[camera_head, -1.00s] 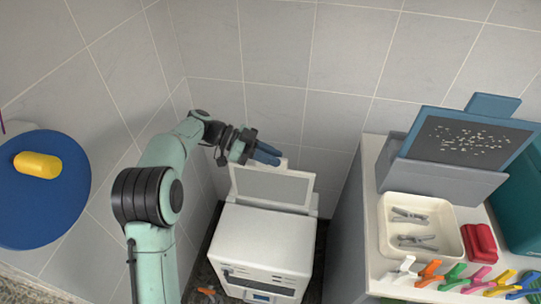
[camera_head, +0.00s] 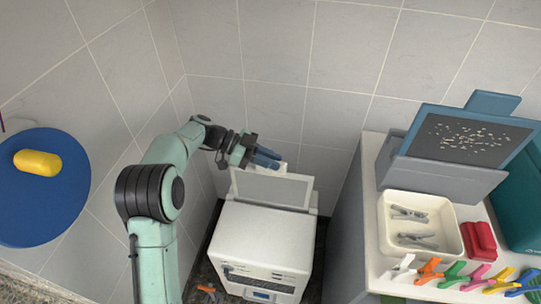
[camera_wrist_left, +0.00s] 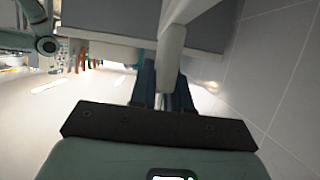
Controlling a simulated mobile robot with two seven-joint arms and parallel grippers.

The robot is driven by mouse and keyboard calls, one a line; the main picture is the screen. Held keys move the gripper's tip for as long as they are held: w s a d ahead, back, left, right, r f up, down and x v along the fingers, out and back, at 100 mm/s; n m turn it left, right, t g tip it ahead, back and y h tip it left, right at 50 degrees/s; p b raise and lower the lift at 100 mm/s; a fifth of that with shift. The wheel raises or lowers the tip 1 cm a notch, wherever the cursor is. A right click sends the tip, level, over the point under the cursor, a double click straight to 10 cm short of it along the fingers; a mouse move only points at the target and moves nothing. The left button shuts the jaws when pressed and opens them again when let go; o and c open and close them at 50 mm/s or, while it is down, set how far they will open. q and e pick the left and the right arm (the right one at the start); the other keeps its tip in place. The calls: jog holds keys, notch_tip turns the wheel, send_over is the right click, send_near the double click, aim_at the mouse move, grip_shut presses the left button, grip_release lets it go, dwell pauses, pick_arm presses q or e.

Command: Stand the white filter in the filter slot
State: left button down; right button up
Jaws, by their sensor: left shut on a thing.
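The white filter (camera_head: 270,187) is a pale frame with a grey mesh panel, standing nearly upright at the back of the white machine (camera_head: 265,233) in the head view. My left gripper (camera_head: 268,159) is at its top edge, with its blue fingers shut on the filter's pale tab. In the left wrist view, the fingers (camera_wrist_left: 163,92) close around a whitish upright piece (camera_wrist_left: 171,55). The filter slot is not clearly visible; the filter's lower edge meets the machine's rear ledge, and I cannot tell how deep it sits. My right gripper is not in view.
At right, a counter holds a blue-framed dark screen (camera_head: 465,140) with pale specks, a white tray (camera_head: 388,228) of grey pegs, a red object (camera_head: 479,240) and several coloured clips. A yellow object (camera_head: 38,163) lies on a round blue surface (camera_head: 45,215) at left. Tiled walls stand close behind.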

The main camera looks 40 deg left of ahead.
pick_arm(q)
jog(key=shift+f, duration=0.4)
jog(key=shift+f, duration=1)
notch_tip(320, 180, down, 8)
dwell(1.1)
dwell(0.4)
